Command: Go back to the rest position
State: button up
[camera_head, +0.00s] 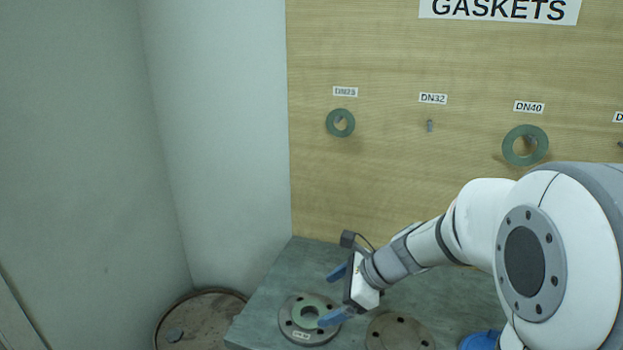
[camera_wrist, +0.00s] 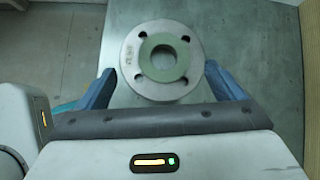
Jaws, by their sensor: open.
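My gripper (camera_head: 335,295) is over the left part of the grey-green bench, with its blue fingers spread apart and nothing between the tips. A round grey flange (camera_head: 299,335) with bolt holes and a small label lies flat on the bench beside the fingers. A green gasket ring (camera_head: 304,307) lies on the flange. The wrist view shows the flange (camera_wrist: 133,82) and gasket (camera_wrist: 165,43) ahead of the open fingers (camera_wrist: 168,92), with the gasket around the centre bore. I cannot tell the exact height of the fingers above the flange.
A wooden board (camera_head: 390,190) headed GASKETS holds green rings under DN25 (camera_head: 340,123) and DN40 (camera_head: 525,146). The DN32 peg (camera_head: 429,126) is bare. A second flange (camera_head: 400,332) and a blue object (camera_head: 480,341) are on the bench. A round drum (camera_head: 200,312) stands left of it.

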jog(key=s+d+r+n+h, duration=0.1)
jog(key=s+d+n+h, duration=0.3)
jog(key=s+n, duration=0.4)
jog(key=s+d+r+n+h, duration=0.1)
jog(key=s+d+n+h, duration=0.2)
jog(key=s+d+n, duration=0.2)
jog(key=s+n, duration=0.3)
jog(key=n, duration=0.3)
jog(key=shift+d+r+n+h, duration=0.2)
jog(key=shift+d+n+h, duration=0.05)
jog(key=shift+n+h, duration=0.15)
